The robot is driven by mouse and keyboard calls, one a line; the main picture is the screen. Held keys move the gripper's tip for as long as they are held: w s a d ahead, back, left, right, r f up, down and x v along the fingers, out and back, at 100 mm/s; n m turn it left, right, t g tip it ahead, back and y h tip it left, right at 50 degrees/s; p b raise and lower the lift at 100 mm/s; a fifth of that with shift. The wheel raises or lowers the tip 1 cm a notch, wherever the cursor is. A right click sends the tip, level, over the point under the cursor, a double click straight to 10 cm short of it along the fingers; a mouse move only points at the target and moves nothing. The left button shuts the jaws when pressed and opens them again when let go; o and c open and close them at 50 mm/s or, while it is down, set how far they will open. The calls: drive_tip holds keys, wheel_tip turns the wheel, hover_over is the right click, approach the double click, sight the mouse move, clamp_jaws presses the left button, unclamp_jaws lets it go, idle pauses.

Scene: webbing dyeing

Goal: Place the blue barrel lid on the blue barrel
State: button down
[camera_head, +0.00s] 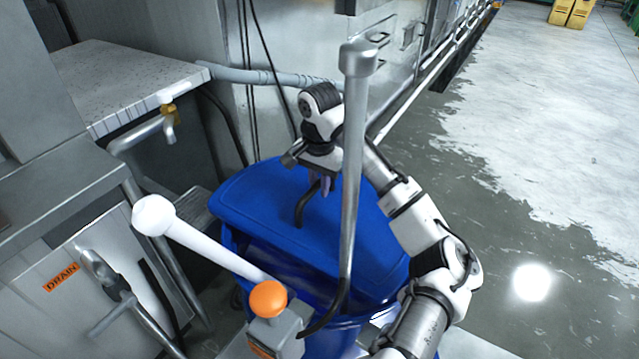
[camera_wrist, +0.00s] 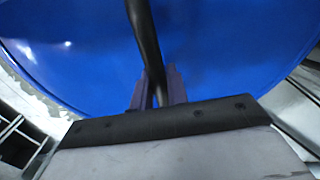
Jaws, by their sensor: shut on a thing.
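The blue barrel lid (camera_head: 268,208) has a dark curved handle (camera_head: 304,208) on top. It lies over the opening of the blue barrel (camera_head: 262,262), at the middle of the head view. I cannot tell whether the lid rests on the rim or hangs slightly above it. My gripper (camera_head: 325,186) is above the lid, shut on the handle. In the wrist view my gripper's fingers (camera_wrist: 157,90) pinch the dark handle (camera_wrist: 143,38), with the blue lid (camera_wrist: 75,55) filling the background. A metal pole and my arm hide part of the lid and the barrel's right side.
An upright grey metal pole (camera_head: 354,140) stands in front of the lid. A white lever (camera_head: 200,240) and an orange knob (camera_head: 268,299) are at the near left. Grey machinery (camera_head: 70,285) lines the left side. Open wet floor (camera_head: 500,190) lies to the right.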

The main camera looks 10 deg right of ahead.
drive_tip(key=c, duration=1.4)
unclamp_jaws()
drive_tip(key=shift+o, duration=0.2)
wheel_tip(320, 180, up, 12)
